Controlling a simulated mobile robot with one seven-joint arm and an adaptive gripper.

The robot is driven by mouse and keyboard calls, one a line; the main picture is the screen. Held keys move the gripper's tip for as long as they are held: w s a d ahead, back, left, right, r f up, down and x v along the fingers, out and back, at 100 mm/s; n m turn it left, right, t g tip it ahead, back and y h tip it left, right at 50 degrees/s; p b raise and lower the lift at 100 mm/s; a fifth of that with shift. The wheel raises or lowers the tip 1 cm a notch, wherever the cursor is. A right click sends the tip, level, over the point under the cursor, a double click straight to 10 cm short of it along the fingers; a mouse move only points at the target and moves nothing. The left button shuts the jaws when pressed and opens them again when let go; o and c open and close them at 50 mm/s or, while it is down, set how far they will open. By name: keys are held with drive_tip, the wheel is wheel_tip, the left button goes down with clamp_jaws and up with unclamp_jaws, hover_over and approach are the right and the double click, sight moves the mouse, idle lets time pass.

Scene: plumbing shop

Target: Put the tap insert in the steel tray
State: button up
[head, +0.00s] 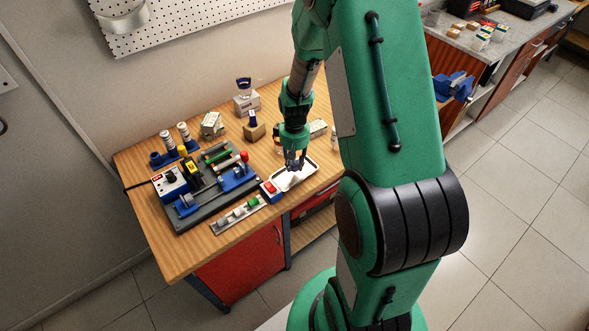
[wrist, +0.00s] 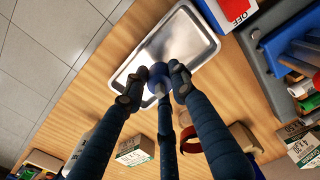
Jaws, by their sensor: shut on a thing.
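The steel tray (head: 309,174) is a shallow, shiny tray with a raised rim, near the front right edge of the wooden bench. It also fills the upper middle of the wrist view (wrist: 188,28), where its inside looks empty. My gripper (head: 294,163) points down over the tray. In the wrist view my gripper (wrist: 157,84) has its fingertips closed around a small blue, rounded piece (wrist: 159,70), apparently the tap insert. The piece appears over the tray's near side; its height above the tray is hard to tell. The fingers hide part of it.
Left of the tray are a red-and-white switch box (head: 270,190), a rail with coloured pieces (head: 238,214) and a dark board with blue fixtures (head: 205,192). Small boxes (head: 212,124) stand behind. A dark red ring (wrist: 222,145) shows in the wrist view.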

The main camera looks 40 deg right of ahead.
sight(295, 169)
drive_tip(key=shift+f, duration=1.75)
drive_tip(key=shift+f+b, duration=0.15)
drive_tip(key=shift+b, duration=0.2)
drive_tip(key=o, duration=0.9)
drive_tip(key=shift+c, duration=0.2)
wheel_tip(295, 169, up, 12)
drive_tip(key=shift+r+p, duration=0.2)
drive_tip(key=shift+p, duration=0.55)
